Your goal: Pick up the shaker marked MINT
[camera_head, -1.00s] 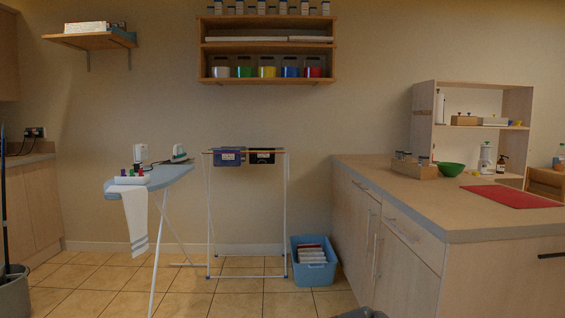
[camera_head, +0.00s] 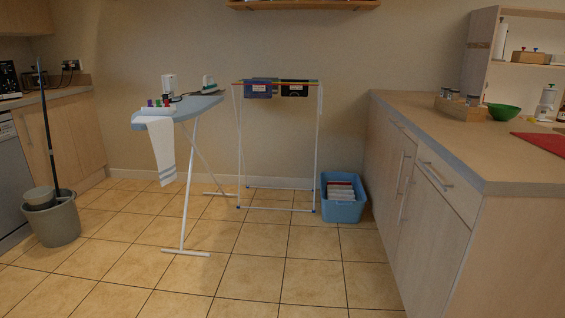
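Several small shakers or jars with dark lids (camera_head: 472,99) stand in a wooden rack (camera_head: 461,112) on the counter at the right. Their labels are too small to read, so I cannot tell whether one says MINT. Neither of my grippers is in view.
A counter (camera_head: 420,115) with a green bowl (camera_head: 503,112) and a red mat (camera_head: 543,141) fills the right. An ironing board (camera_head: 200,107), drying rack (camera_head: 320,150), blue basket (camera_head: 342,209) and mop bucket (camera_head: 53,222) stand on the floor. The tiled floor in front is clear.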

